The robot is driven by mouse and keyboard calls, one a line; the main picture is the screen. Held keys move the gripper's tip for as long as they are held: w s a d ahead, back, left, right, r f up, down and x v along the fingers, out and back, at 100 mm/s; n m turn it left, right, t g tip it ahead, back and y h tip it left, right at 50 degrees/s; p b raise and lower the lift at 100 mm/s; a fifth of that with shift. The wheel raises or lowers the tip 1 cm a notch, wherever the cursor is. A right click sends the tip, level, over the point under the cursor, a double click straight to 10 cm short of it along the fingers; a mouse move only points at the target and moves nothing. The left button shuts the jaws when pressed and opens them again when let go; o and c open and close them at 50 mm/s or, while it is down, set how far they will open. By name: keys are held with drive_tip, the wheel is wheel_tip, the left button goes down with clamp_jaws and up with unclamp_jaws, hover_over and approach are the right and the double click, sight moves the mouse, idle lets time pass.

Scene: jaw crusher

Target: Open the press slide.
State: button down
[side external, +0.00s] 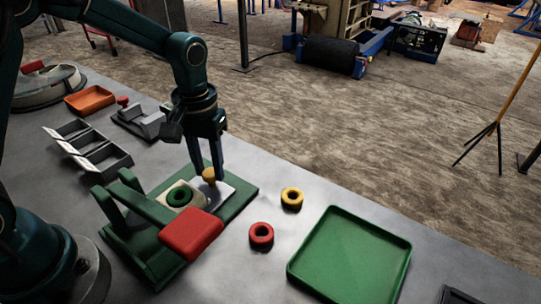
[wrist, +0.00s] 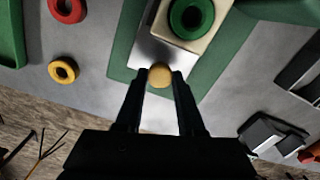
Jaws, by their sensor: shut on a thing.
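The press (side external: 150,265) has a green base and a lever with a red pad (side external: 192,235). Its slide is a silver plate (side external: 222,196) carrying a cream block (side external: 171,204), with a green ring (side external: 179,197) in the block. A yellow knob (side external: 209,174) stands on the slide's outer end. My gripper (side external: 209,172) reaches down from above with its fingers closed around the knob. In the wrist view the knob (wrist: 160,74) sits between the two fingertips (wrist: 160,78), with the cream block (wrist: 213,38) and green ring (wrist: 190,17) beyond it.
A yellow ring (side external: 291,198) and a red ring (side external: 261,235) lie on the table right of the press. An empty green tray (side external: 350,255) is farther right. Grey bins (side external: 90,150), a grey fixture (side external: 138,122) and an orange tray (side external: 90,100) stand at the left.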

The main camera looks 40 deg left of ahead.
drive_tip(key=shift+w, duration=2.8)
drive_tip(key=c, duration=0.5)
unclamp_jaws()
drive_tip(key=shift+r, duration=0.15)
drive_tip(key=shift+r, duration=2.45)
